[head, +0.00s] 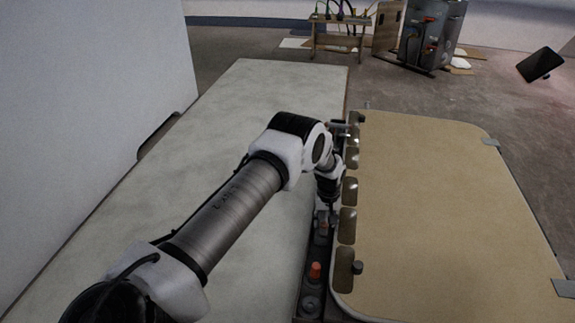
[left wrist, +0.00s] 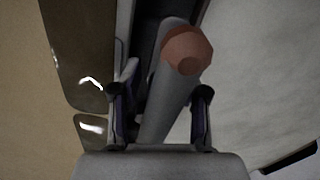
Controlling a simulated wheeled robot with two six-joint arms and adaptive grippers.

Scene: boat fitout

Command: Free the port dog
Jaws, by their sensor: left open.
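In the left wrist view a dog handle, a grey rod with an orange-brown faceted end (left wrist: 187,50), runs between the two fingers of my left gripper (left wrist: 160,100). The fingers are apart, one on each side of the rod, with a gap visible on the right side. In the head view my left gripper (head: 328,203) points down at the dark rail along the tan hatch panel (head: 440,200); its fingertips and the handle there are largely hidden by the arm. Another orange-tipped dog (head: 315,270) stands on the near end of the rail. My right gripper is out of view.
Several shiny metal plates (head: 347,226) line the panel's left edge. A pale bench top (head: 225,130) lies left of the rail, beside a white wall (head: 90,110). A small wooden stand (head: 337,38) and a grey equipment box (head: 432,35) are farther back on the floor.

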